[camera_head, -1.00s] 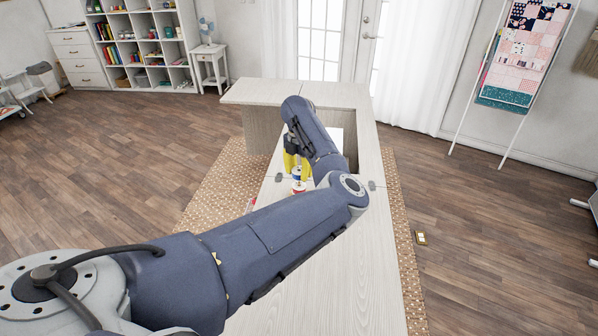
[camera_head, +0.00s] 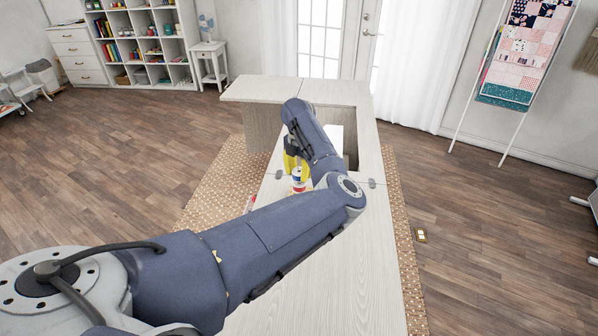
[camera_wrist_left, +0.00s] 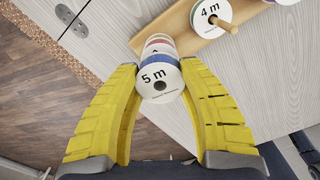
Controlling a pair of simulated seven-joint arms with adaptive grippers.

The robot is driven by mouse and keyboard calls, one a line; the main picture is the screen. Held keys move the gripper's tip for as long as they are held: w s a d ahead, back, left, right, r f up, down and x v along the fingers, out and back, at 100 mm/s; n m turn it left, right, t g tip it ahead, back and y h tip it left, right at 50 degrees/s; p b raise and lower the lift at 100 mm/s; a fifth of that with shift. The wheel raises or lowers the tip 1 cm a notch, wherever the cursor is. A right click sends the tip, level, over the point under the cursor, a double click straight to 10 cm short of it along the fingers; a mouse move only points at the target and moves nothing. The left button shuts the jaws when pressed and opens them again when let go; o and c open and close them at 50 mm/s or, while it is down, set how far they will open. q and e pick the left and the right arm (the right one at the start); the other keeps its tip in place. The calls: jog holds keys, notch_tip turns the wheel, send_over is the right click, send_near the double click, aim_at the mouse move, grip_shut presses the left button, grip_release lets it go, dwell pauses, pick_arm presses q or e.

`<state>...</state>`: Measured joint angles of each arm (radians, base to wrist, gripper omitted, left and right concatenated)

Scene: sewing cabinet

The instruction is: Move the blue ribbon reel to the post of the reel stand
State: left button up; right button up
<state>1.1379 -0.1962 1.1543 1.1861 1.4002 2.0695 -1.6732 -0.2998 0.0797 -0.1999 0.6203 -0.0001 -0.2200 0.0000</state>
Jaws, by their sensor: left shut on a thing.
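In the left wrist view a reel marked "5 m" with a blue edge, the blue ribbon reel (camera_wrist_left: 159,80), is between the yellow fingertips of my left gripper (camera_wrist_left: 161,72), which is shut on it. Reels with green and pink edges (camera_wrist_left: 160,42) show behind the held reel. In the head view my left gripper (camera_head: 290,163) is over the cabinet, partly hidden by my arm. My right gripper is not in view.
The pale wood cabinet top (camera_head: 350,260) is clear at the front right. An open well (camera_head: 351,150) lies behind my left forearm. Another white reel (camera_wrist_left: 286,1) shows at the top edge of the wrist view. A patterned rug (camera_head: 215,190) lies under the cabinet.

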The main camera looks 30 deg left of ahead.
pick_arm(q)
jog(key=shift+f, duration=0.65)
jog(key=o, duration=1.1)
jog(key=shift+c, duration=0.2)
jog(key=shift+r, duration=0.1)
notch_tip(320, 180, up, 12)
jog(key=shift+s, duration=0.1)
